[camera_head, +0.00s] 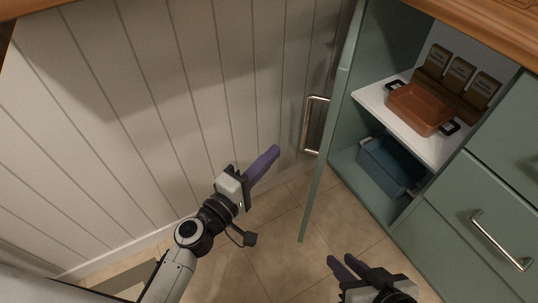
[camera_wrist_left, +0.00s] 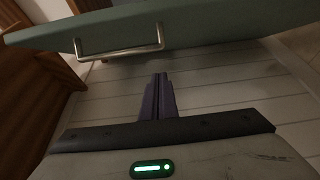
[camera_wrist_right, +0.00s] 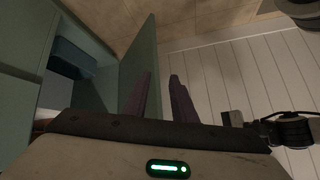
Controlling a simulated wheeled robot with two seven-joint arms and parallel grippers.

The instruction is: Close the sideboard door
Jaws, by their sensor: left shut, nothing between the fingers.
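The green sideboard door (camera_head: 328,150) stands open, seen nearly edge-on in the head view. Its metal bar handle (camera_head: 313,125) is on the side facing the panelled wall. My left gripper (camera_head: 275,151) is shut and empty, left of the door and apart from it. The left wrist view shows the door (camera_wrist_left: 210,27) and handle (camera_wrist_left: 120,53) beyond the fingertips (camera_wrist_left: 160,76). My right gripper (camera_head: 343,262) is low, right of the door's lower end, with its fingers apart and empty. In the right wrist view, the door (camera_wrist_right: 138,60) is beside the left finger; contact cannot be told.
The open sideboard holds a brown pan (camera_head: 420,108) and several dark packets (camera_head: 458,75) on a white shelf (camera_head: 372,101), with a blue bin (camera_head: 390,165) below. A drawer with a metal handle (camera_head: 500,240) is at right. White panelled wall (camera_head: 130,100) stands at left; tiled floor (camera_head: 265,235) is clear.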

